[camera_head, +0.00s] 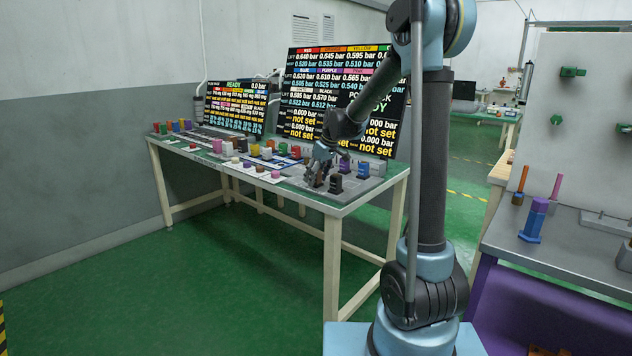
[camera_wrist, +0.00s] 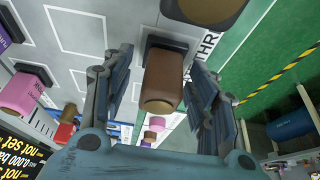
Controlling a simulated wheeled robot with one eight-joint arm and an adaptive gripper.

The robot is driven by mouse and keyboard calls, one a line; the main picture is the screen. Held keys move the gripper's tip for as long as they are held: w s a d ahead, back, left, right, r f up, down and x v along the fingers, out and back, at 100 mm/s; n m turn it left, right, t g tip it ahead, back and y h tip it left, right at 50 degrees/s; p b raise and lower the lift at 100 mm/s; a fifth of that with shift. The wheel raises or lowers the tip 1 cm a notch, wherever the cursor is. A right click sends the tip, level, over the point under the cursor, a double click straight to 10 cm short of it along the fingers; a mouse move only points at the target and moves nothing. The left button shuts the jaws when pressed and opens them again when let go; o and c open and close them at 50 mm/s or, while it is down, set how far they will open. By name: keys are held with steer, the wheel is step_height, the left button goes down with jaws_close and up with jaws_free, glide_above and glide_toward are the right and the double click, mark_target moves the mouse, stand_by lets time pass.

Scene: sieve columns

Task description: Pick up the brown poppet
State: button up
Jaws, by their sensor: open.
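In the head view my gripper (camera_head: 321,165) is low over the right end of the green-edged table (camera_head: 345,210) and mostly hides the poppet.
A dark cylinder (camera_wrist: 203,8) stands close at the wrist view's top edge. A black poppet (camera_head: 336,184) stands beside my gripper. A pink poppet (camera_wrist: 20,92) is at the left. Display panels (camera_head: 232,105) rise behind the table. Green floor (camera_head: 230,290) in front is clear.

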steer(key=c, duration=1.1)
